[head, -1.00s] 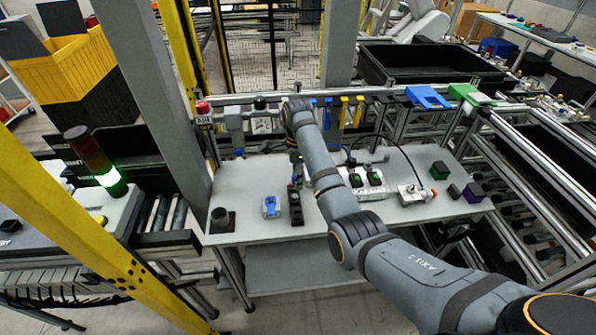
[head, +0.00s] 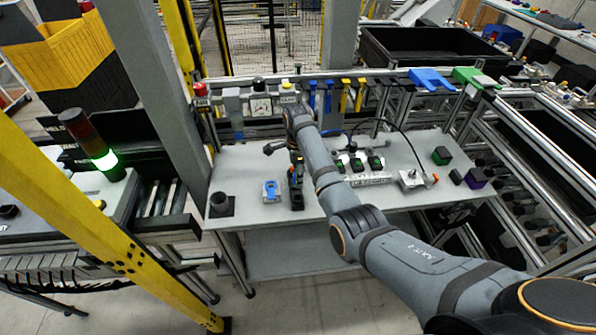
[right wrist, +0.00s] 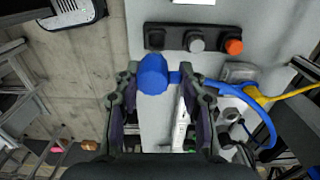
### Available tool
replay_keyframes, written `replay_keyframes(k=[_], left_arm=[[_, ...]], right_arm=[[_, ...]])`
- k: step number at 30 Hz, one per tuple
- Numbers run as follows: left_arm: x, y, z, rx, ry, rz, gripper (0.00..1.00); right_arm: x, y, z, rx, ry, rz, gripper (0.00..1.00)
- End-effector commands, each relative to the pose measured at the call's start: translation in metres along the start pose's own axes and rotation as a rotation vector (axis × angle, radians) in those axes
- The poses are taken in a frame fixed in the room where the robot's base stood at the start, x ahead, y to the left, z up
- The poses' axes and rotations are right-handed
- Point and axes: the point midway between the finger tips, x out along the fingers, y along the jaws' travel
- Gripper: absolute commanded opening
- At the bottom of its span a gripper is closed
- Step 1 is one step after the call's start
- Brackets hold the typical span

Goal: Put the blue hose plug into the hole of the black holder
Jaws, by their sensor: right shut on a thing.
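My right gripper (head: 292,158) is above the middle-left of the grey bench. In the right wrist view its two fingers (right wrist: 155,82) are closed on the blue hose plug (right wrist: 152,72), whose round blue end faces the camera. A blue hose (right wrist: 268,125) curves away to the right from it; part of it shows as a small blue arc (head: 333,132) in the head view. A black round piece on a square base (head: 221,205), likely the black holder, stands at the bench's left end, apart from the gripper. Its hole is too small to make out. My left gripper is out of view.
Switch boxes (head: 360,165) stand to the right. The bench (head: 245,178) is clear between holder and blue-and-white part.

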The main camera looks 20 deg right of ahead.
Motion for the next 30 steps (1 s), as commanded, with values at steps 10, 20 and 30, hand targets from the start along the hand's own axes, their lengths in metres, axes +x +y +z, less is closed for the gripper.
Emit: replay_keyframes(k=[10,20,30], left_arm=[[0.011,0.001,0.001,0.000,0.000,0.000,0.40],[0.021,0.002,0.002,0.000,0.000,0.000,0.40],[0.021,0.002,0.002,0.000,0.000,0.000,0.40]], right_arm=[[0.026,0.001,0.000,0.000,0.000,0.000,0.10],[0.048,0.001,0.000,0.000,0.000,-0.001,0.10],[0.050,0.001,0.000,0.000,0.000,-0.001,0.10]])
